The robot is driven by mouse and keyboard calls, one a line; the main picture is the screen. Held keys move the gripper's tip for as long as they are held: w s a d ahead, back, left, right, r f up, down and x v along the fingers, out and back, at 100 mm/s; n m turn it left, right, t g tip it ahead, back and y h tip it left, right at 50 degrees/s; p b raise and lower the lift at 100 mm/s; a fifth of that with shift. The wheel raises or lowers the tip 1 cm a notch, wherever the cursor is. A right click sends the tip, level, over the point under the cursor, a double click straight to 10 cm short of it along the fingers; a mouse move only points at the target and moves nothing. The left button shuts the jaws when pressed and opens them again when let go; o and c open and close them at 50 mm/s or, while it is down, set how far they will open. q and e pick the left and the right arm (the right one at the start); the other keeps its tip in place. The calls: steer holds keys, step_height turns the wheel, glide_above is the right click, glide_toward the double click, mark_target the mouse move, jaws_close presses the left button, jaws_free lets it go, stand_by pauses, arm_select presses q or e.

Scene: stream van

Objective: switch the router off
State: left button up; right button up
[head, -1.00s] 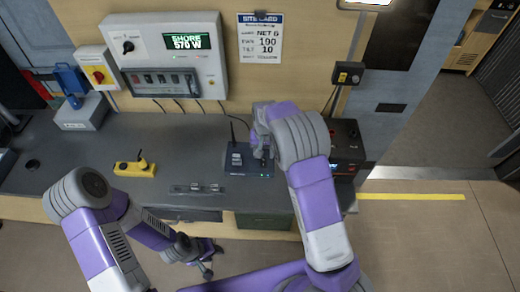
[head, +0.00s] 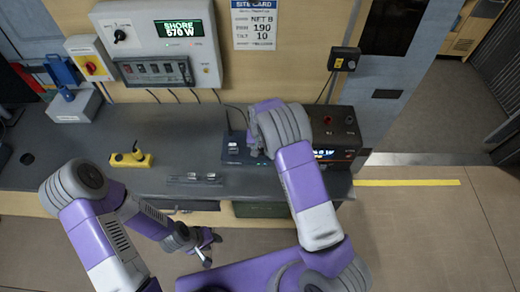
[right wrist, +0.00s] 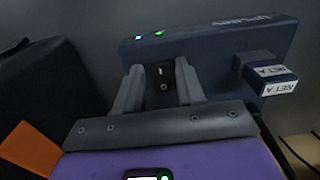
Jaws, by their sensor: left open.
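The router (head: 233,158) is a dark blue flat box on the counter. In the right wrist view the router (right wrist: 215,45) shows two lit lights, one bluish-white and one green, and a plug labelled NET A (right wrist: 275,80). A small dark switch (right wrist: 165,82) shows on its face. My right gripper (right wrist: 160,70) has its fingers apart, one on each side of the switch; contact cannot be told. In the head view my right arm partly hides the router. My left gripper (head: 207,250) is open and empty, low in front of the counter.
A black box with a lit display (head: 335,140) stands right of the router. A yellow device (head: 131,160) and a small metal fitting (head: 195,179) are on the counter (head: 90,180). A power panel (head: 160,45) reading SHORE and a site card (head: 254,22) are on the wall.

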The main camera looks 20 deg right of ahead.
jaws_close()
steer(key=shift+w+d+g, duration=0.1)
steer(key=shift+w+g, duration=0.15)
steer(key=shift+g, duration=0.55)
steer(key=shift+w+r+g+y, duration=0.15)
steer(key=shift+g+y, duration=0.25)
steer(key=shift+g, duration=0.2)
steer(key=shift+o, duration=1.3)
jaws_free()
